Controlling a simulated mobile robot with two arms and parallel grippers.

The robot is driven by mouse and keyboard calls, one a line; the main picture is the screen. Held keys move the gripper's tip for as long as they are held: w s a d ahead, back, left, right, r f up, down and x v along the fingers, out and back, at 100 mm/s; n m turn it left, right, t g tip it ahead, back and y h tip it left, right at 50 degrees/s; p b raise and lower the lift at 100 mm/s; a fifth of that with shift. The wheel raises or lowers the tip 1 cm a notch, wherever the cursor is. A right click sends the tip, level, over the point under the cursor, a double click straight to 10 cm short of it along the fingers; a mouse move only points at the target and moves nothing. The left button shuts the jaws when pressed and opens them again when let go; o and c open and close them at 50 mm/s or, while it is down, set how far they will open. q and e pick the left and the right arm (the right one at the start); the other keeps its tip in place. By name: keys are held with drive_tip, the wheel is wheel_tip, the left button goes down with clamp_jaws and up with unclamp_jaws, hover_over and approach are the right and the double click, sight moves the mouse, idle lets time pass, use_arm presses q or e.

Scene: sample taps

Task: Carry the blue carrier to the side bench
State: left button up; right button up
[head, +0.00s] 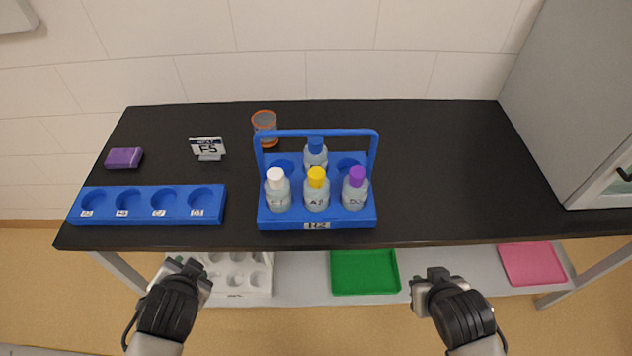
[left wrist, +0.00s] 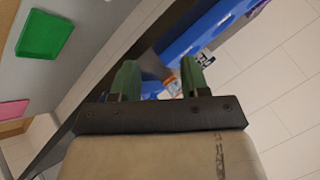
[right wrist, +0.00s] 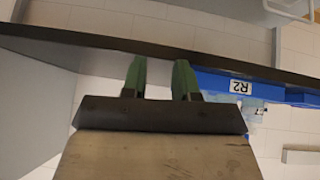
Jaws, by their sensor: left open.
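The blue carrier (head: 318,224) stands upright near the front edge of the black bench, its handle bar raised over it. It holds several bottles: white-capped (head: 277,195), yellow-capped (head: 317,195) and purple-capped (head: 355,195) in front, blue-capped (head: 315,155) behind. Its front label reads R2 in the right wrist view (right wrist: 240,87). My left gripper (head: 188,266) is open and empty, in front of the bench and left of the carrier. My right gripper (head: 436,274) is open and empty, in front of the bench and right of the carrier. No separate side bench is identifiable.
On the black bench (head: 450,170) are a blue four-hole rack (head: 146,219), a purple block (head: 124,158), a sign (head: 208,148) and an orange-rimmed jar (head: 264,122). A grey cabinet (head: 570,110) stands right. Below are a white rack (head: 235,292), green tray (head: 365,272) and pink tray (head: 532,263).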

drive_tip(key=w+r+t, duration=0.3)
drive_tip(key=w+t, duration=0.1)
drive_tip(key=w, duration=0.4)
use_arm(q)
drive_tip(key=w+r+m+t, duration=1)
drive_tip(key=w+m, duration=0.2)
drive_tip(key=m, duration=0.1)
drive_tip(key=m+g+h, duration=0.3)
drive_tip(key=m+h, duration=0.9)
drive_tip(key=m, duration=1.2)
approach(258, 150)
use_arm(e)
drive_tip(key=n+t+y, duration=0.3)
drive_tip(key=n+y, duration=0.3)
drive_tip(key=y, duration=0.5)
approach(373, 161)
drive_tip(key=v, duration=0.2)
use_arm(q)
drive_tip(key=shift+a+f, duration=0.35)
drive_tip(key=shift+a, duration=0.05)
use_arm(e)
drive_tip(key=shift+w, duration=0.15)
use_arm(q)
drive_tip(key=shift+w+n, duration=0.1)
drive_tip(key=shift+n, duration=0.2)
use_arm(e)
drive_tip(key=shift+w+a, duration=0.1)
